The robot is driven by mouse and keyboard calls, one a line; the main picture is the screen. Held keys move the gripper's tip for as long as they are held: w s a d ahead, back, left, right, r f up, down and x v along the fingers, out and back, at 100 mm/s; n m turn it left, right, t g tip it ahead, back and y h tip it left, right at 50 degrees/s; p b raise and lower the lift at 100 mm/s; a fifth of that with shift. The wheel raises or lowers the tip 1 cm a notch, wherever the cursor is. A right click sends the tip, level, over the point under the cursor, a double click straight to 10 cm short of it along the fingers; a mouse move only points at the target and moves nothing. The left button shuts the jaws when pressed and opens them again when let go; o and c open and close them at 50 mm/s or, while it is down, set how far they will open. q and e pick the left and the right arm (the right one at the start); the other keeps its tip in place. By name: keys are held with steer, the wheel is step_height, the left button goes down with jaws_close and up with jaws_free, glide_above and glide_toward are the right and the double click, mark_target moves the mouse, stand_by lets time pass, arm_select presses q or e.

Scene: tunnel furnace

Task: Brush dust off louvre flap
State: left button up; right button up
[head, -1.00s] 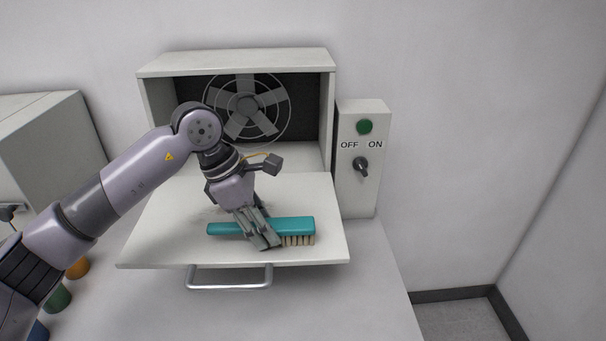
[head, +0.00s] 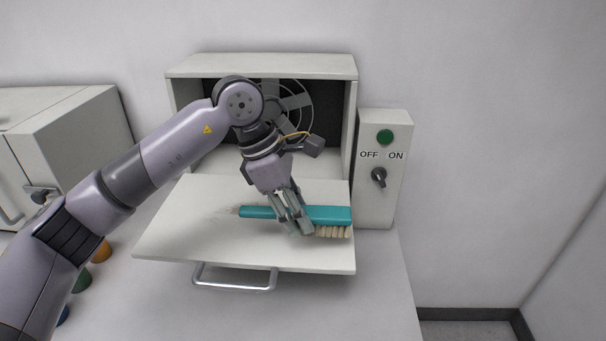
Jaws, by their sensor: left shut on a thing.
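The louvre flap (head: 185,235) is a pale panel lying open in front of the furnace box, with a metal handle (head: 235,287) on its front edge. My left gripper (head: 293,222) is shut on the teal brush (head: 328,214) over the flap's right half. The brush lies crosswise, with its pale bristles (head: 333,232) down at the flap's right edge. I cannot tell if the bristles touch the surface. A faint greyish dust smear (head: 226,211) shows left of the brush handle. The fingers hide the middle of the brush. My right gripper is not in view.
The furnace box (head: 262,66) with a fan (head: 296,102) stands behind the flap, partly hidden by my arm. A switch box (head: 379,208) with green button and OFF/ON knob adjoins at right. A grey cabinet (head: 75,150) and coloured round objects (head: 101,250) are at left.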

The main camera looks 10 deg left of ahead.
arm_select(q)
steer(key=r, duration=0.1)
steer(key=r+p, duration=0.1)
steer(key=shift+d+r, duration=0.2)
steer(key=shift+r, duration=0.55)
steer(key=shift+a, duration=0.1)
